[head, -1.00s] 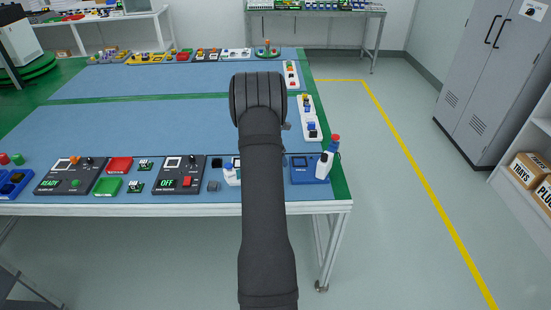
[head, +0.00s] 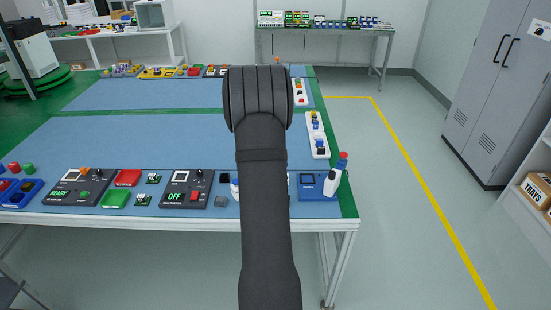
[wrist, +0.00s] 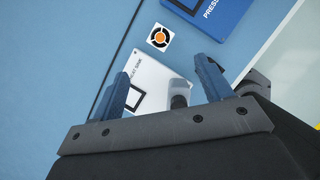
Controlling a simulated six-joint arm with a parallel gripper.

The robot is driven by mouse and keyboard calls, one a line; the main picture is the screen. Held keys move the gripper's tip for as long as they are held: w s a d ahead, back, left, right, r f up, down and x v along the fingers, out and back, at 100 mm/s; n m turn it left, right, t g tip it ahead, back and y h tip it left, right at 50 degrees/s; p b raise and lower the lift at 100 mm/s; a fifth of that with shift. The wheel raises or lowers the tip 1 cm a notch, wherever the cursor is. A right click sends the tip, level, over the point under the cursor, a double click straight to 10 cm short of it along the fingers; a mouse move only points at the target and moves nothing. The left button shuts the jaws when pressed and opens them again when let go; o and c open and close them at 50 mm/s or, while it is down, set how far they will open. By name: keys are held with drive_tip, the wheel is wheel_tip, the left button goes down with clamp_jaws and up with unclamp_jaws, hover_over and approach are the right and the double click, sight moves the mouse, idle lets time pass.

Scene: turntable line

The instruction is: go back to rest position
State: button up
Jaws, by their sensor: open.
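My gripper (wrist: 165,90) shows in the wrist view with its two blue fingers spread apart and nothing held between them. Below it are a white plate marked as a heat sink place (wrist: 150,80) and a small white tile with an orange and black round mark (wrist: 160,37). In the head view my dark arm stands upright over the middle right of the blue table (head: 180,140) and hides the gripper and part of the table's front row.
A panel reading OFF (head: 187,190) and a panel reading READY (head: 78,188) line the front edge. The table's middle is clear.

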drive_tip(key=x, duration=1.1)
drive_tip(key=shift+w+d+f, duration=0.1)
drive_tip(key=shift+f, duration=0.25)
drive_tip(key=shift+w+r, duration=0.1)
drive_tip(key=shift+w, duration=0.05)
drive_tip(key=shift+r, duration=1.75)
drive_tip(key=shift+f, duration=0.1)
